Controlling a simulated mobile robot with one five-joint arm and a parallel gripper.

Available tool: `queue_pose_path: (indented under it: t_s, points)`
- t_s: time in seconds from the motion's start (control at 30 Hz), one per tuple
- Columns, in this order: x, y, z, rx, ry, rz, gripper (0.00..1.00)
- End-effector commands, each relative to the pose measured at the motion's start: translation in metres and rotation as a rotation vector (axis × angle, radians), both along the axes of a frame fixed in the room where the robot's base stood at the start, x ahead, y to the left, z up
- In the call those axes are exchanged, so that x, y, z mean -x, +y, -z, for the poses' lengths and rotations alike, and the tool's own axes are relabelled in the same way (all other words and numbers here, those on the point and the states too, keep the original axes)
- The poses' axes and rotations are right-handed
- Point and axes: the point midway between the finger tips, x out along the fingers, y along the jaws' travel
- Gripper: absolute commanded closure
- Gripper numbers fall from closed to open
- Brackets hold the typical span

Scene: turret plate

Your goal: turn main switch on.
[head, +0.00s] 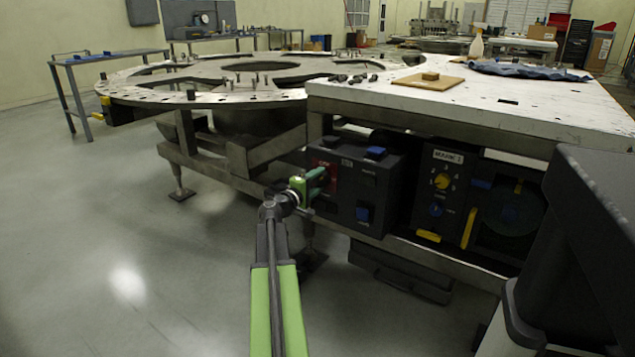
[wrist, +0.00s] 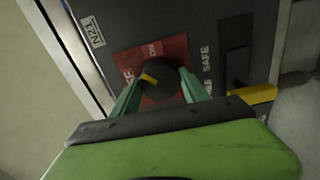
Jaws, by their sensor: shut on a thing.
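The main switch is a dark round knob (wrist: 160,88) with a yellow pointer mark, set on a red plate (wrist: 172,48) in the wrist view. "ON" is printed above the knob, and partly readable lettering, perhaps "OFF", is to its left. The yellow mark lies on the knob's left side, pointing up and left toward that left lettering. My gripper (wrist: 157,92) has its two green fingers on either side of the knob, shut on it. In the head view, my gripper (head: 314,184) reaches the red plate (head: 328,172) on the dark control box (head: 345,195); the knob is hidden there.
A white-topped table (head: 480,105) stands above the control box. In the wrist view, a yellow-ended lever (wrist: 252,93) sits right of the fingers. Open floor (head: 130,220) lies left.

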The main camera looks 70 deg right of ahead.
Motion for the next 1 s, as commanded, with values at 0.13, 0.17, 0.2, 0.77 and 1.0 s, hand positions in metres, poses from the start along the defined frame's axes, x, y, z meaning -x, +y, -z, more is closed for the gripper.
queue_pose_path:
  t_s: [0.13, 0.17, 0.2, 0.77, 1.0]
  points:
    - [0.0005, 0.0002, 0.0002, 0.035, -0.134, 0.002, 0.89]
    - [0.0005, 0.0002, 0.0002, 0.042, -0.162, 0.001, 0.89]
    - [0.0005, 0.0002, 0.0002, 0.052, -0.198, 0.001, 0.89]
    - [0.0005, 0.0003, -0.0001, 0.164, -0.623, 0.002, 0.89]
    - [0.0006, 0.0005, -0.0001, 0.186, -0.707, 0.002, 0.89]
